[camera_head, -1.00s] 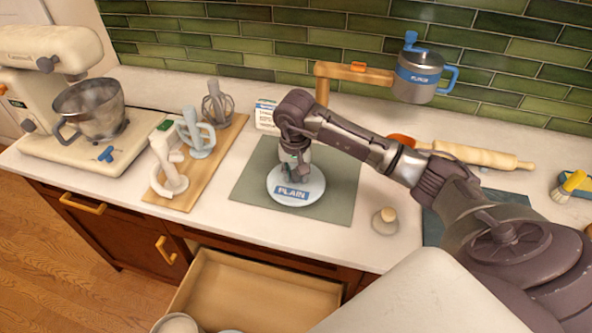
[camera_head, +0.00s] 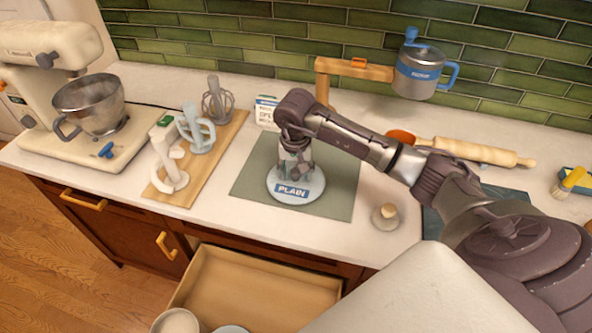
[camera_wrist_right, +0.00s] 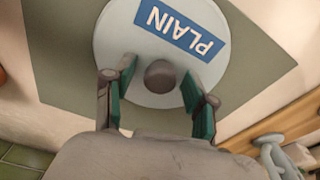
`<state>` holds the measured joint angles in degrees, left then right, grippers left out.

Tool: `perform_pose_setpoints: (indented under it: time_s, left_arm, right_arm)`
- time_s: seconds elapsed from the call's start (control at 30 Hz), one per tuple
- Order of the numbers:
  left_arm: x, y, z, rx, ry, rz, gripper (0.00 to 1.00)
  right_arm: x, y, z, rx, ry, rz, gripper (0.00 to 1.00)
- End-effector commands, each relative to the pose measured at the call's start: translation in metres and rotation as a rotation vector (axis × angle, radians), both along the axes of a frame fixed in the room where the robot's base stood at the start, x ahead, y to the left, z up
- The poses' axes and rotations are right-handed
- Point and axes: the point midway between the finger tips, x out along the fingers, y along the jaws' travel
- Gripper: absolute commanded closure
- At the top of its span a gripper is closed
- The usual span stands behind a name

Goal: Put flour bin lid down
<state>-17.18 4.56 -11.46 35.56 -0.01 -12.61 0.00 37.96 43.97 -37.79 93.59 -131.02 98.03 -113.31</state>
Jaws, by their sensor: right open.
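The flour bin lid (camera_head: 296,193) is a pale round disc with a blue "PLAIN" label, lying flat on the grey-green mat (camera_head: 341,183). In the right wrist view the lid (camera_wrist_right: 143,60) shows a round brown knob between the finger pads. My right gripper (camera_head: 294,170) is over the lid, pointing down. In the wrist view its fingers (camera_wrist_right: 158,90) are open, one on each side of the knob with gaps between. My left gripper is not in view.
A small round knobbed item (camera_head: 385,217) sits right of the mat. A wooden board (camera_head: 207,160) with mixer attachments lies to the left. An open drawer (camera_head: 250,286) is below the counter's front edge. A rolling pin (camera_head: 478,152) lies behind my arm.

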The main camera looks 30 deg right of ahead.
Motion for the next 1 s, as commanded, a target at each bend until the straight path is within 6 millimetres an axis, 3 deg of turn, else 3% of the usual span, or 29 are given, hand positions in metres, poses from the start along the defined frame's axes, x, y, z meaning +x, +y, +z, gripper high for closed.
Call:
perform_pose_setpoints:
  time_s: [0.6, 1.0]
  left_arm:
    - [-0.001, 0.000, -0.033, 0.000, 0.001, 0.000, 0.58]
    - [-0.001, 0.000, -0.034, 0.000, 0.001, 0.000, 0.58]
  right_arm:
    - [-0.010, 0.008, 0.109, -0.001, -0.003, -0.001, 0.44]
    - [-0.012, 0.009, 0.120, 0.000, 0.001, 0.000, 0.44]
